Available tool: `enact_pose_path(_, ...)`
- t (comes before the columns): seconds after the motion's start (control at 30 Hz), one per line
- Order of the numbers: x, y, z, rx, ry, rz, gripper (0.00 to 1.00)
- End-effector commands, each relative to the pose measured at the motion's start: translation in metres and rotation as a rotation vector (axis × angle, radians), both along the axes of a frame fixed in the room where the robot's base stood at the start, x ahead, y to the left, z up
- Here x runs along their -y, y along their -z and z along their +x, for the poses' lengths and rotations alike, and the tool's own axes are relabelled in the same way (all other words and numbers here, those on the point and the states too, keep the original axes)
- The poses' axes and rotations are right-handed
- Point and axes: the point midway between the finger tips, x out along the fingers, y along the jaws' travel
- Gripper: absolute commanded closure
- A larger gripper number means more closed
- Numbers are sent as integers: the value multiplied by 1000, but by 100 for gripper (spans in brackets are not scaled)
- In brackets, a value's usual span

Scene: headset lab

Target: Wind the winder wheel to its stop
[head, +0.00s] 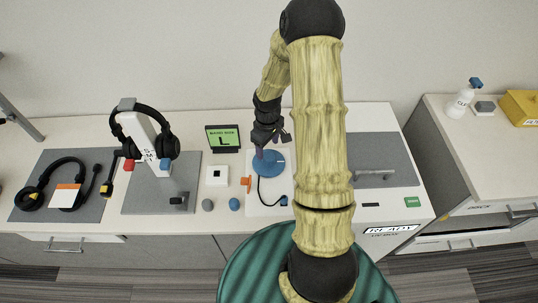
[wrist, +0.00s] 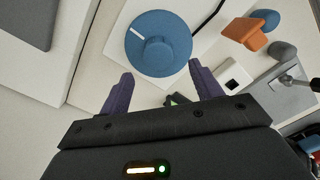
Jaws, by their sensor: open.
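The winder wheel is a blue disc (head: 266,163) on a white board (head: 258,209) in the head view. A dark cable runs from the wheel's side. My gripper (wrist: 160,85) is open, its two purple fingers apart with nothing between them. The fingertips lie just below the wheel in the wrist view. In the head view my gripper (head: 268,147) is over the wheel's far edge; whether it touches cannot be told.
Left of the board are an orange part (head: 246,183), a white box (head: 217,175), grey and blue knobs, and a headset on a stand (head: 145,140). A small display (head: 223,138) stands behind. A grey-topped unit (head: 385,160) is at right. My arm hides part of the counter.

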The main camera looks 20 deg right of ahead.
Motion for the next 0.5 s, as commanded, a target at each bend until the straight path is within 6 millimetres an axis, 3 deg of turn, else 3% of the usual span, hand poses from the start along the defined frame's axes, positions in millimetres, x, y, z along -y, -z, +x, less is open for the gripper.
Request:
enact_pose_path(0.3,3,51,-1,-2,7,0,36)
enact_pose_path(0.5,4,64,-1,0,7,0,36)
